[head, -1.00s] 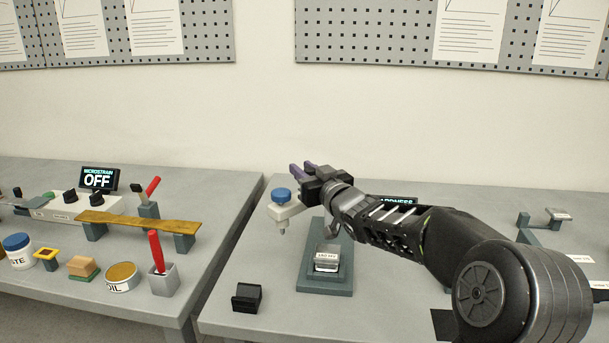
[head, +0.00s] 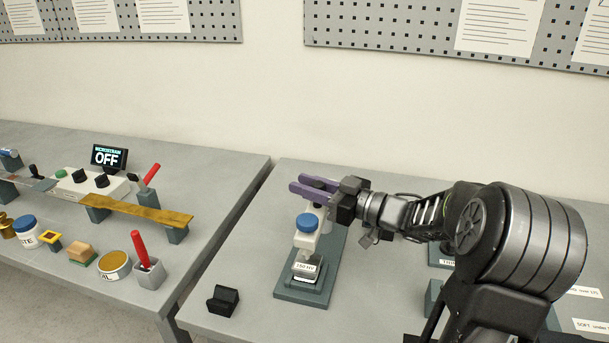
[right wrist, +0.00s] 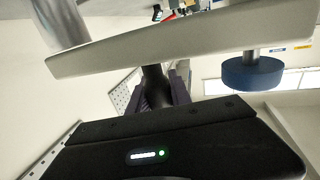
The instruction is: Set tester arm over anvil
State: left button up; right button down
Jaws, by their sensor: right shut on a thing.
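The tester arm (head: 310,236) is a white bar with a blue knob (head: 306,222) on its front end. In the head view this end is above the anvil block (head: 304,268), labelled as a hardness piece, on the grey-green tester base (head: 290,290). Exact alignment and the gap below are hard to judge. My right gripper (head: 306,184), with purple fingers, is shut on a dark handle of the tester arm behind the knob. The right wrist view shows the white bar (right wrist: 180,45), the blue knob (right wrist: 250,74) and the dark handle (right wrist: 155,85) at the fingers. My left gripper is out of view.
A small black block (head: 223,300) lies left of the base. A separate left table holds a microstrain display (head: 109,157), a yellow beam (head: 140,210), a jar (head: 25,229) and a tin (head: 114,264). A gap separates the tables.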

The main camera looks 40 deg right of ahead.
jog(key=shift+r, duration=0.1)
jog(key=c, duration=1.2)
grip_release()
jog(key=b+v, duration=0.1)
jog(key=v, duration=0.7)
jog(key=shift+w, duration=0.1)
